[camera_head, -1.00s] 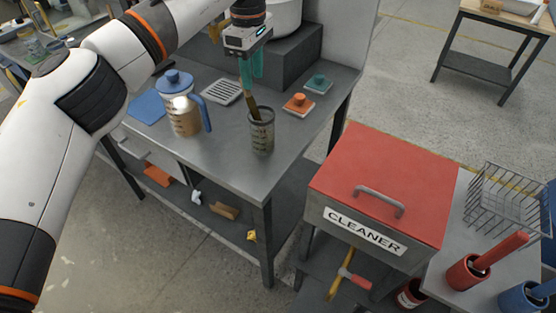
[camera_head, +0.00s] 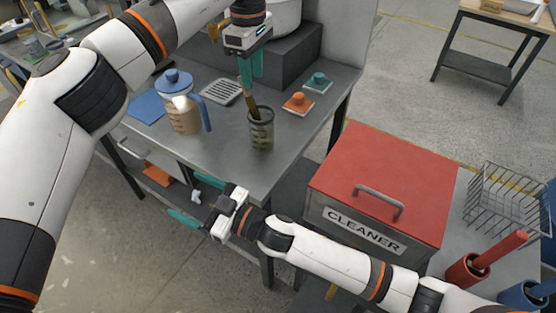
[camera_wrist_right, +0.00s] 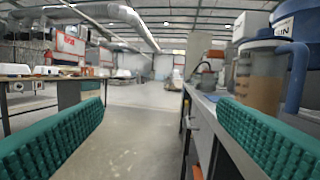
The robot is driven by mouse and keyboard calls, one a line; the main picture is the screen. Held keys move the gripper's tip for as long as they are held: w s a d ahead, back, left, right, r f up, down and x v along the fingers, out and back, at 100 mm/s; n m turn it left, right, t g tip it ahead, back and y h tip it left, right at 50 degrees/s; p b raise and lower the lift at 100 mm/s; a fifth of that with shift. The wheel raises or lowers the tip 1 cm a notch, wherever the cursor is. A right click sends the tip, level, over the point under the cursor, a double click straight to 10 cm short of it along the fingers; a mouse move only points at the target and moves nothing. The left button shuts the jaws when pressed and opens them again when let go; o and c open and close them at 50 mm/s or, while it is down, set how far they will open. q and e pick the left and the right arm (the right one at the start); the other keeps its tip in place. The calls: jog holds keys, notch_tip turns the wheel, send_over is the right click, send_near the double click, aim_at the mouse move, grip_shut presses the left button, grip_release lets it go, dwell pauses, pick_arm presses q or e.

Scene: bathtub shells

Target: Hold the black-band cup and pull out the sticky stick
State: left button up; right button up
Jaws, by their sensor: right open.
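The metal cup with a dark band (camera_head: 261,130) stands upright near the table's front right corner. A brown stick (camera_head: 252,105) leans in it, its upper end sticking out above the rim; its lower part is hidden. My left gripper (camera_head: 251,82) points down above the cup, its teal fingers at the stick's upper end. I cannot tell whether they close on it. My right gripper (camera_head: 184,202) is open and empty in front of the table's front edge, pointing left. In the right wrist view its teal fingers (camera_wrist_right: 160,130) are wide apart, with nothing between them.
A blue-lidded jug (camera_head: 184,115) stands left of the cup and also shows in the right wrist view (camera_wrist_right: 258,80). A drain plate (camera_head: 222,92) and orange (camera_head: 298,104) and teal (camera_head: 318,83) knobbed blocks lie behind. The red-topped cleaner box (camera_head: 385,170) stands right.

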notch_tip(320, 180, up, 17)
jog(key=s+m+g+y, duration=0.1)
jog(key=m+g+y, duration=0.1)
jog(key=m+y, duration=0.15)
jog(key=m+t+h, duration=0.7)
jog(key=t+h, duration=0.3)
jog(key=h, duration=0.5)
send_near(260, 127)
jog(key=shift+n, duration=0.25)
jog(key=w+f, duration=0.1)
jog(key=f, duration=0.1)
jog(key=w+f, duration=0.1)
jog(key=f, duration=0.1)
jog(key=shift+w+f, duration=0.1)
jog(key=shift+w, duration=0.2)
jog(key=shift+w+d+f, duration=0.1)
jog(key=shift+w+d, duration=0.05)
jog(key=shift+w, duration=0.05)
jog(key=x, duration=1.1)
jog(key=shift+w, duration=0.3)
pick_arm(q)
jog(key=shift+o, duration=0.4)
pick_arm(e)
jog(key=c, duration=1.1)
